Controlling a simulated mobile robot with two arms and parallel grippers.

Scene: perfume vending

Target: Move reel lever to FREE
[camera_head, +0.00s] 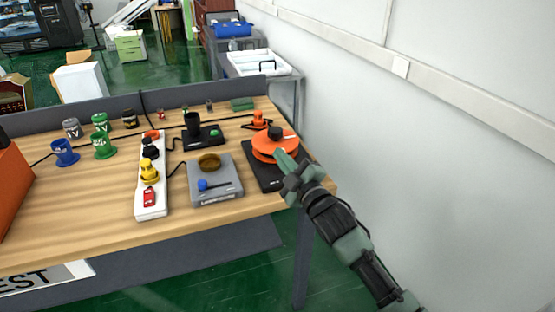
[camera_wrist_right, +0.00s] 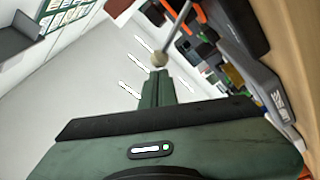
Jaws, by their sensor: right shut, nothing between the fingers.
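The reel is an orange disc with a dark top (camera_head: 274,146) on a black base plate (camera_head: 268,182) at the right end of the table. My right gripper (camera_head: 281,157) reaches in from the lower right, its fingertips at the near side of the orange disc in the head view. In the right wrist view the gripper (camera_wrist_right: 158,86) is shut and empty. A thin grey rod with a beige ball knob (camera_wrist_right: 158,59), likely the reel lever, stands right at the fingertips; I cannot tell whether they touch. FREE markings are not readable. My left gripper is not in view.
A grey box with a blue knob (camera_head: 215,184) sits left of the reel. A white strip with colored plugs (camera_head: 151,190) lies farther left. A small orange device (camera_head: 258,120) stands behind the reel. A white wall (camera_head: 440,150) runs along the right.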

